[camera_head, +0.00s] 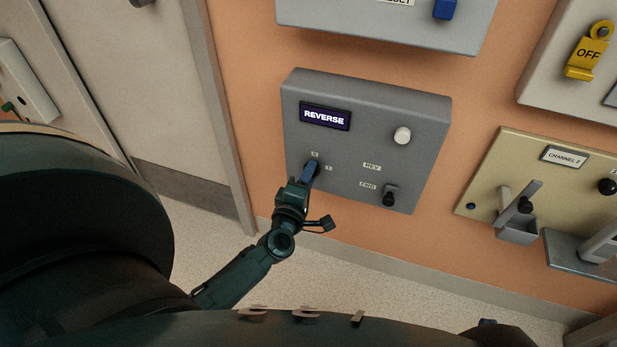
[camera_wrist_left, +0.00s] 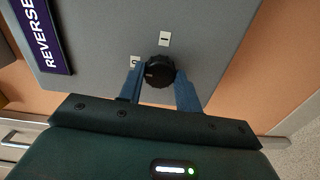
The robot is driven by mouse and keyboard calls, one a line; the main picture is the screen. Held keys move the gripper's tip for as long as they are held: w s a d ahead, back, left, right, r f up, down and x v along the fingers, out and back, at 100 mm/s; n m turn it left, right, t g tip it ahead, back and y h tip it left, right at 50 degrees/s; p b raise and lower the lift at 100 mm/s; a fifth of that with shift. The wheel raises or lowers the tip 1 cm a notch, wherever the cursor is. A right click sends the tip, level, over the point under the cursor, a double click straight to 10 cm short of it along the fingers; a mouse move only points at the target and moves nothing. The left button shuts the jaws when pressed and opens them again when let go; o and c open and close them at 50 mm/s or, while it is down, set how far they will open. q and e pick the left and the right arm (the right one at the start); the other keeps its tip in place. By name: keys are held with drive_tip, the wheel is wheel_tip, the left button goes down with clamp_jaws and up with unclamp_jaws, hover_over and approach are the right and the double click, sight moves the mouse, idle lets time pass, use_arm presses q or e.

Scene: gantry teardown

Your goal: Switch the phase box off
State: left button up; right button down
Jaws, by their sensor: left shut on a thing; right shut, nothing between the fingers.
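The phase box is taken to be the grey box (camera_head: 350,95) on the orange wall, with a lit display (camera_head: 325,117) reading REVERSE. The display also shows in the left wrist view (camera_wrist_left: 40,35). My left gripper (camera_head: 311,170) is at the box's lower left. In the left wrist view, its blue fingers (camera_wrist_left: 158,84) are shut on a black round knob (camera_wrist_left: 158,68), one on each side. Two small labels sit beside the knob; which one it points to is unclear. My right gripper (camera_head: 487,322) barely shows at the bottom right edge, shut and empty.
The box also carries a white round button (camera_head: 402,135) and a black switch (camera_head: 390,196) by REV and FWD labels. A beige CHANNEL 2 panel (camera_head: 490,175) and a yellow OFF tag (camera_head: 587,55) are to the right. Another grey box (camera_head: 400,25) is above.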

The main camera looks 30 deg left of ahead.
use_arm(q)
drive_tip(key=shift+n, duration=0.5)
drive_tip(key=o, duration=1)
drive_tip(key=v, duration=1.3)
drive_tip(key=shift+p, duration=0.45)
use_arm(e)
drive_tip(key=shift+s+f+g, duration=0.1)
drive_tip(key=shift+s+g, duration=0.15)
drive_tip(key=shift+g, duration=0.05)
use_arm(q)
drive_tip(key=shift+s+d, duration=0.1)
drive_tip(key=shift+d, duration=0.05)
use_arm(e)
drive_tip(key=shift+d, duration=0.1)
